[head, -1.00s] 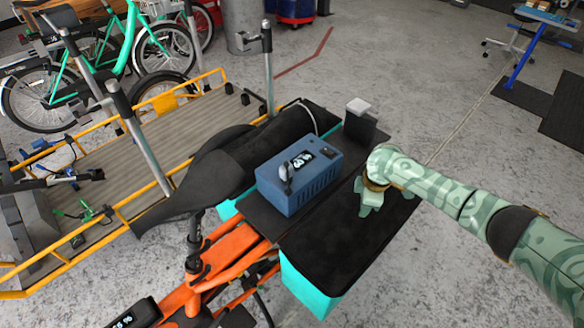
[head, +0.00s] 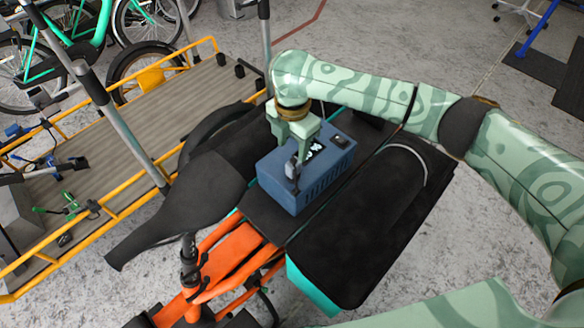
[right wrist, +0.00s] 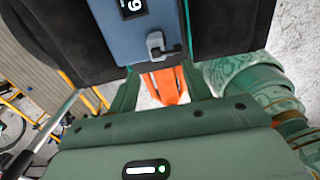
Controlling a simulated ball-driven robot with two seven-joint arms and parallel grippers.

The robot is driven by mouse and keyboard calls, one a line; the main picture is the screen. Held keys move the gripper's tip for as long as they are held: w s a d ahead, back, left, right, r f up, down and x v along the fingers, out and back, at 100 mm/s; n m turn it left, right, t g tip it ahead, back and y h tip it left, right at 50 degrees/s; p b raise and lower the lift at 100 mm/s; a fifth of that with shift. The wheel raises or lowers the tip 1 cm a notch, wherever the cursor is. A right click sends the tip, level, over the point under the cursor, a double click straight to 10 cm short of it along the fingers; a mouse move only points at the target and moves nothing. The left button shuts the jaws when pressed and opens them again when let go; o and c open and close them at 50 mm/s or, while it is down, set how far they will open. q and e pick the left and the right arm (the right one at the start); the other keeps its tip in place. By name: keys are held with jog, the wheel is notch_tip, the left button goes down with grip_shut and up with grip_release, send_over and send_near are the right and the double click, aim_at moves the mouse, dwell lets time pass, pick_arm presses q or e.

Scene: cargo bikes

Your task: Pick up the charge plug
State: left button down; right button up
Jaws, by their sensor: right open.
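The charge plug (head: 292,168), small and dark grey, sits at the near end of the top of a blue charger box (head: 318,188) with a lit display. The box stands on a dark board behind the bike's black seat. My right gripper (head: 298,147) is above the box, fingers pointing down, open and empty, just above and behind the plug. In the right wrist view the plug (right wrist: 155,44) shows between and beyond the two green fingers, apart from both. The right arm hides part of the box's far side. My left gripper is not in view.
A black-covered box (head: 385,215) with a pale cable lies right of the charger. The black seat (head: 190,190) and orange frame (head: 225,255) are to the left and front. A yellow-railed cargo bed (head: 110,125) with upright posts stands at the left.

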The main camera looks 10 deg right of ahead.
aim_at(292, 160)
notch_tip(292, 160, down, 2)
jog(key=shift+w+f+b, duration=0.1)
jog(key=shift+f+b, duration=0.05)
jog(key=shift+b, duration=0.15)
jog(key=shift+f, duration=0.45)
jog(key=shift+f+b, duration=0.25)
jog(key=shift+b, duration=0.15)
jog(key=f+b, duration=0.2)
jog(key=f, duration=0.1)
jog(key=f+b, duration=0.1)
jog(key=shift+w+f, duration=0.25)
jog(key=shift+f, duration=0.15)
jog(key=shift+r, duration=0.25)
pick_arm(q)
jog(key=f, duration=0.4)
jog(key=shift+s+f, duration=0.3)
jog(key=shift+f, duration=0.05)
pick_arm(e)
jog(key=shift+s, duration=0.1)
grip_shut()
